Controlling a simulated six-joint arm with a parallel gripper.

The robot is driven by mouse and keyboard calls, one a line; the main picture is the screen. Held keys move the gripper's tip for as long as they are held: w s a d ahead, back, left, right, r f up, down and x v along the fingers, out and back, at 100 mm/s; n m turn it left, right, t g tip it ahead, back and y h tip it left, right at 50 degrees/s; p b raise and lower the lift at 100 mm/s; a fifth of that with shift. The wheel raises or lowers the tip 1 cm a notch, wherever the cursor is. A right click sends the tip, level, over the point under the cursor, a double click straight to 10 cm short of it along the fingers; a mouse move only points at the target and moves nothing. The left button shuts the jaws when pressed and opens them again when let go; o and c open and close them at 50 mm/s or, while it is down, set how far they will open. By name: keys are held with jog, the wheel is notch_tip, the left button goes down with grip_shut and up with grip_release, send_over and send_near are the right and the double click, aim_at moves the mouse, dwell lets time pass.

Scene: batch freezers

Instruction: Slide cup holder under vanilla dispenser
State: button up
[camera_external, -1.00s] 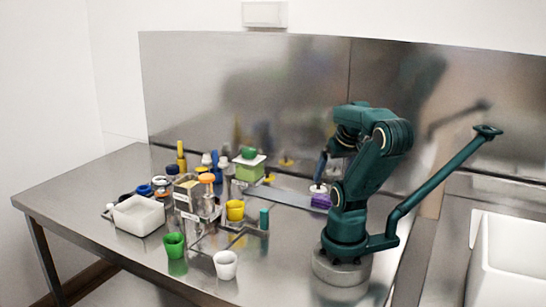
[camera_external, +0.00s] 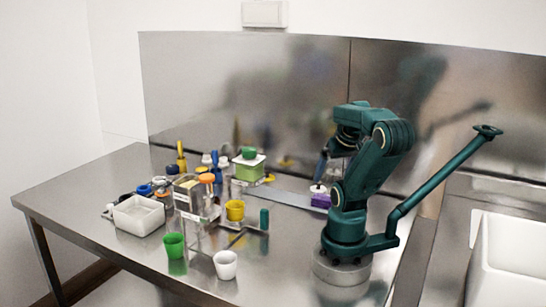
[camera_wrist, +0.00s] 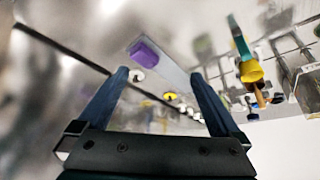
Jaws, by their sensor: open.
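A yellow cup (camera_external: 235,210) sits in what looks like the cup holder, a low frame with a teal upright handle (camera_external: 264,218), in front of the labelled dispensers (camera_external: 197,197). The wrist view shows the yellow cup (camera_wrist: 250,70) and teal handle (camera_wrist: 238,36) at the right. I cannot read which dispenser is vanilla. My gripper (camera_wrist: 159,72) is open and empty, its two dark fingers spread apart. In the external view it is partly hidden by my arm, near a purple block (camera_external: 321,201) and well right of the cup holder.
A grey rail (camera_external: 285,196) runs from the green-lidded block (camera_external: 248,168) to the purple block. A green cup (camera_external: 174,245) and a white cup (camera_external: 225,265) stand at the front. A white bin (camera_external: 139,216) is at left. A metal wall (camera_external: 250,90) bounds the back.

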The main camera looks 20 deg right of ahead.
jog(key=c, duration=0.4)
jog(key=shift+w+r, duration=0.2)
jog(key=shift+r, duration=0.1)
jog(key=c, duration=0.3)
jog(key=n+g, duration=0.4)
jog(key=n, duration=0.3)
send_near(264, 210)
jog(key=w+d+f, duration=0.2)
jog(key=w+d, duration=0.1)
jog(key=d, duration=0.2)
jog(key=a+f, duration=0.1)
jog(key=s+a+f+n+g, duration=0.1)
jog(key=a, duration=0.1)
jog(key=a+f+n, duration=0.1)
jog(key=a, duration=0.1)
jog(key=shift+s+f+g, duration=0.3)
jog(key=shift+s+f, duration=0.05)
jog(key=shift+f, duration=2.5)
grip_shut()
jog(key=shift+r, duration=0.1)
